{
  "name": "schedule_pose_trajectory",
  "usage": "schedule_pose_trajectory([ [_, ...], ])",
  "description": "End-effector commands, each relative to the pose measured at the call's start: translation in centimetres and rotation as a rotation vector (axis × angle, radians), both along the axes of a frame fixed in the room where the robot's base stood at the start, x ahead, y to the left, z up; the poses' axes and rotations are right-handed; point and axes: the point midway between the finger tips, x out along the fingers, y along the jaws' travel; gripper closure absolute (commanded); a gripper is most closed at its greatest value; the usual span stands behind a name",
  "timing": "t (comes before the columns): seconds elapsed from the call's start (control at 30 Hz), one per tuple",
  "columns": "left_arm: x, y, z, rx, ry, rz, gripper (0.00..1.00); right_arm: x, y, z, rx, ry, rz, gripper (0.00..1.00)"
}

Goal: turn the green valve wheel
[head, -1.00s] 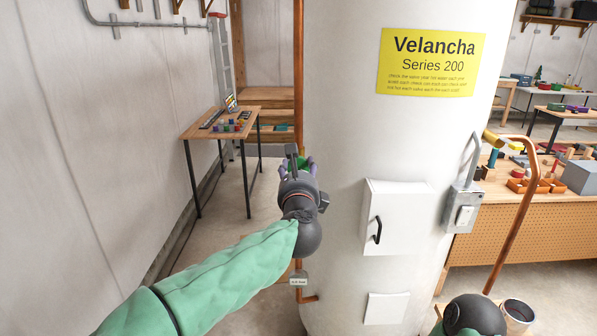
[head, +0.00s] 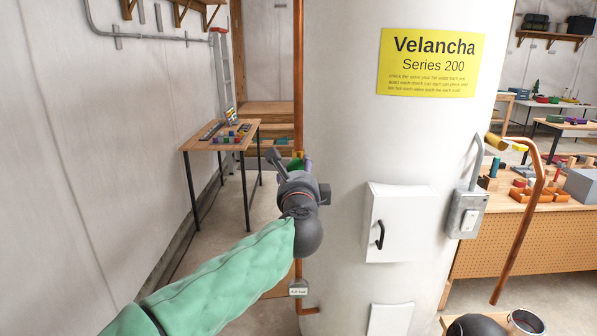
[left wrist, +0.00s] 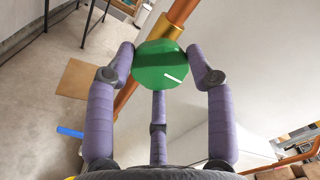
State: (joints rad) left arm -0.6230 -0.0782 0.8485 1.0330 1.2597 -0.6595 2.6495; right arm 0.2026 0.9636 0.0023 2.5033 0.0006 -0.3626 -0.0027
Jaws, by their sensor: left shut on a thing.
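The green valve wheel (left wrist: 158,62) shows in the left wrist view as a round disc with a short white mark near its lower right. It sits at a brass fitting (left wrist: 160,40) on the copper pipe. In the head view only a bit of the wheel (head: 296,164) shows, mostly hidden behind my left gripper (head: 295,160). My left gripper is shut on the wheel, its purple fingers at the wheel's left and right sides and a third below it. My right gripper is not in view.
A large white tank (head: 345,140) with a yellow label (head: 431,63) stands right of the wheel. A grey-white box (head: 395,222) with a black handle sticks out from it. A small wooden table (head: 212,138) stands behind to the left.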

Motion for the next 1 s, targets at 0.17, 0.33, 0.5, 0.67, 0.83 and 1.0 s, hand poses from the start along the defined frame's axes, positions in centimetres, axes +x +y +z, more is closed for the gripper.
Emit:
schedule_pose_trajectory([
  [0.17,0.0,0.0,-0.2,-0.003,0.002,0.000,0.37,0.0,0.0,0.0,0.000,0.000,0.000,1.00],
  [0.33,0.0,0.0,-0.1,-0.003,0.001,0.000,0.37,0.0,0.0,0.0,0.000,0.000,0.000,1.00],
  [0.5,-0.7,-0.1,0.0,-0.003,0.000,-0.001,0.37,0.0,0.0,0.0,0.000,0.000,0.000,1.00],
  [0.67,-1.8,-0.1,0.0,-0.002,0.000,-0.001,0.37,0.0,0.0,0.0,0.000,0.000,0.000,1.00],
  [0.83,-3.0,0.0,0.0,-0.002,0.000,-0.001,0.37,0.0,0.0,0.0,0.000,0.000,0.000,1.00],
  [1.0,-4.1,0.0,0.0,-0.002,0.000,-0.001,0.37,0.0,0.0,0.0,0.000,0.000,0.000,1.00],
])
